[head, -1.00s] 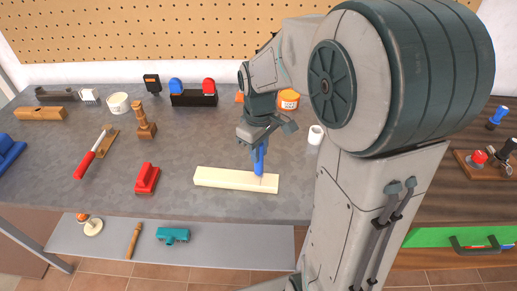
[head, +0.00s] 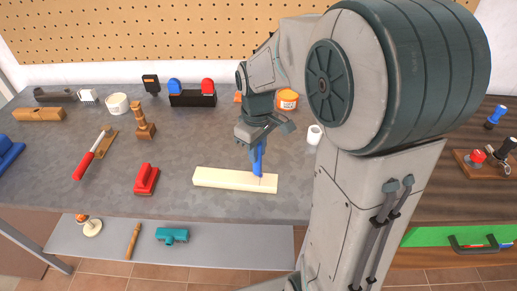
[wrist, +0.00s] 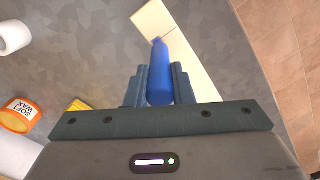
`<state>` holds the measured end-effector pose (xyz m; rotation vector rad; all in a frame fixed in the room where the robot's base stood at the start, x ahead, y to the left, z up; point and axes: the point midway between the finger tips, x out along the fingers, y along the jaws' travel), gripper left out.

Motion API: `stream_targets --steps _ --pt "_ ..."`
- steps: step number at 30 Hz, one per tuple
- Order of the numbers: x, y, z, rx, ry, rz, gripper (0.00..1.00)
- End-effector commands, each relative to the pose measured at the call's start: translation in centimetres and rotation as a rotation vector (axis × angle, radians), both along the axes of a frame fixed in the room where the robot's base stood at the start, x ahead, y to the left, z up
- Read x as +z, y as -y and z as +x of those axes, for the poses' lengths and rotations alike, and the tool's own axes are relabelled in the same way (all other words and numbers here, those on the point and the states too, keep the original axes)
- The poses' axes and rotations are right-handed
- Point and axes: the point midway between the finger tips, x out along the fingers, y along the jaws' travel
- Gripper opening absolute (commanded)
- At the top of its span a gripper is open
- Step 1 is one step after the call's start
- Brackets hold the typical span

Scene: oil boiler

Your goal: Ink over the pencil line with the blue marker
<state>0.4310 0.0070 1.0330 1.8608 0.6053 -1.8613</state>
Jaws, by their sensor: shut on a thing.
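My gripper (head: 257,143) points down over the right part of a pale wooden board (head: 220,179) and is shut on the blue marker (head: 258,162). The marker is close to upright, its lower end at the board's top face; I cannot tell whether the tip touches. A faint thin line shows on the board beside the marker's lower end, too small to tell pencil from ink. In the wrist view the marker (wrist: 160,75) sits between both fingers, and the board (wrist: 190,50) lies beyond it. The marker's upper part is hidden by the gripper.
At the back are a black holder with blue and red tops (head: 192,98) and an orange wax tin (head: 287,99). A white roll (head: 314,134) stands to the right.

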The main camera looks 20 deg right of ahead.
Motion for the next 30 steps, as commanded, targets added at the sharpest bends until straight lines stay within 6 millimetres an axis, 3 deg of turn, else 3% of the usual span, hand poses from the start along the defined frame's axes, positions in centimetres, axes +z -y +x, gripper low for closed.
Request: stream_targets --steps 12,30 --pt "-0.1 2.0 -0.9 -0.001 0.0 0.0 0.0" --pt "-0.1 -0.1 0.0 -0.001 -0.001 0.001 0.0"
